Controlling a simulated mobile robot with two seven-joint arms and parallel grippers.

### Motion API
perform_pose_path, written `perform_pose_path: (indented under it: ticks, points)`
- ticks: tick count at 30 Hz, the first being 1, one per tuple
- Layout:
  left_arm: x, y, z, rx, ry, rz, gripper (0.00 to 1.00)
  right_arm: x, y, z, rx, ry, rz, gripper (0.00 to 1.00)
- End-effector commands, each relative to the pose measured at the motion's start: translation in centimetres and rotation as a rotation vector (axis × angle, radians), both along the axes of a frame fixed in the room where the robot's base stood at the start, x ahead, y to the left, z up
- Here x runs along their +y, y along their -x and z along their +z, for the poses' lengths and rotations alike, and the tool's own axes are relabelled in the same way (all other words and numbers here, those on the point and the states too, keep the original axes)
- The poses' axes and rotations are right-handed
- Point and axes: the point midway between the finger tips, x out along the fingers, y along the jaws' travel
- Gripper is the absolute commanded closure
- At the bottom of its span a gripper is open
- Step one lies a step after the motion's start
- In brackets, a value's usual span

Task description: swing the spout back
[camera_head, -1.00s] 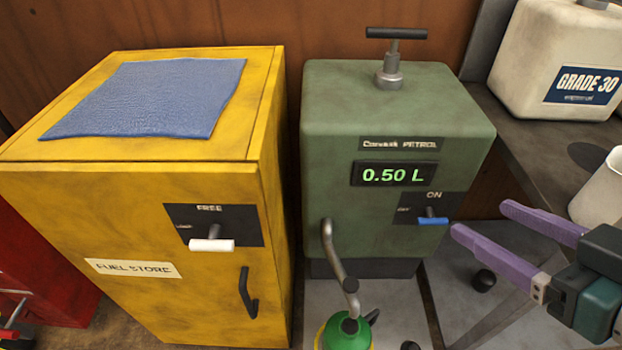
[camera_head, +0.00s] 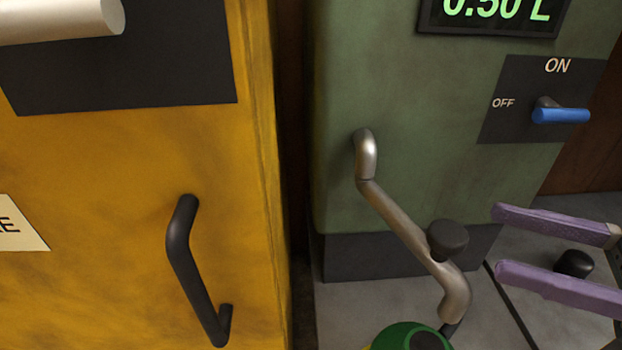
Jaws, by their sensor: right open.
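The spout (camera_head: 405,225) is a bent metal pipe coming out of the front of the green petrol pump (camera_head: 420,100). It slants down to the right, and its lower end is over the green container (camera_head: 402,338) at the bottom edge. A dark round knob (camera_head: 447,238) shows beside the pipe's lower part. My right gripper (camera_head: 497,242) has two purple fingers, spread apart with nothing between them, to the right of the spout and clear of it in the picture. My left gripper is not in view.
The yellow fuel cabinet (camera_head: 110,190) with its black handle (camera_head: 195,270) stands close at the left. The display (camera_head: 490,12) reads 0.50 L. A black knob (camera_head: 574,263) is behind the fingers.

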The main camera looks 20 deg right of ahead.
Motion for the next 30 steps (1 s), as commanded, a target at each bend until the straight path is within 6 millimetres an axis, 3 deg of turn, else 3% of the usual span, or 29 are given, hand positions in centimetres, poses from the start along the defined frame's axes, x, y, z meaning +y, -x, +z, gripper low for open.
perform_pose_path:
  ticks: [1, 8, 21, 30]
  points:
    - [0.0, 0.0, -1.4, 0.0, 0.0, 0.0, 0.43, -0.2, 0.2, -1.3, -0.001, -0.003, 0.015, 0.27]
    - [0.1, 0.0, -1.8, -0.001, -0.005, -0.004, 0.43, 0.8, -0.2, -1.2, -0.005, -0.015, 0.036, 0.27]
    - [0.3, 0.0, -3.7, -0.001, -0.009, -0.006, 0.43, 6.7, -5.0, -1.2, -0.006, -0.014, 0.035, 0.27]
    - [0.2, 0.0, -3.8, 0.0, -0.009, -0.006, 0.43, 7.6, -5.6, -1.0, -0.004, -0.012, 0.033, 0.27]
